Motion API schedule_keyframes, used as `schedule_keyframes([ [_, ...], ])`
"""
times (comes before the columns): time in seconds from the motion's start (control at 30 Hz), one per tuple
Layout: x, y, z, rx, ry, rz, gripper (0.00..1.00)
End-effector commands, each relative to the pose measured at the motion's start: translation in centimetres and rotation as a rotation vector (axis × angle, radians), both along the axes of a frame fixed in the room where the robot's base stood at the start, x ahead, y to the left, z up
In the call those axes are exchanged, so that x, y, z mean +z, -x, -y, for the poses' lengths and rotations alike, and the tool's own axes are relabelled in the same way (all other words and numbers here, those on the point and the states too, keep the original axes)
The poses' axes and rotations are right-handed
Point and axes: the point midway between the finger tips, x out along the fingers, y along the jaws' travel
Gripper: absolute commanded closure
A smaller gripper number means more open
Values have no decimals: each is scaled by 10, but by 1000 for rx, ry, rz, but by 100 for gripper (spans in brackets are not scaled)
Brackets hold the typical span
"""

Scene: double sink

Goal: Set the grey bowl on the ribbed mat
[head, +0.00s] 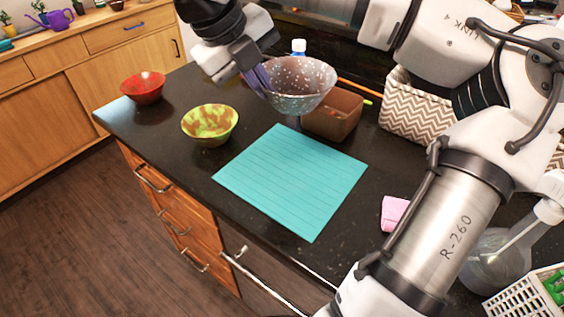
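The grey bowl (308,88), speckled with pale dots, is upright or nearly so in the head view. My gripper (260,82) is at the bowl's left wall, its purplish fingers at the rim, and looks shut on it. The fingertips are partly hidden by the bowl. The bowl appears held above the counter, beyond the far edge of the mat and overlapping a brown box in the picture. The turquoise ribbed mat (290,180) lies flat and bare on the dark counter.
The brown box (334,116) stands just past the mat. A green-brown bowl (210,124) and a red bowl (143,87) stand to the left. A chevron basket (415,108), a pink cloth (394,213) and a clear bottle (500,258) are at the right.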

Motion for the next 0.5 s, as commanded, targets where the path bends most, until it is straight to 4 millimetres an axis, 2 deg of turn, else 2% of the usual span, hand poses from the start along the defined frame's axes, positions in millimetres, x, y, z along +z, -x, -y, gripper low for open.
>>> schedule_keyframes([
  [0.03,-17,0,0,4,-2,-6,100],
  [0.3,-89,1,0,3,-3,-5,100],
  [0.5,-125,0,0,1,-1,-3,100],
])
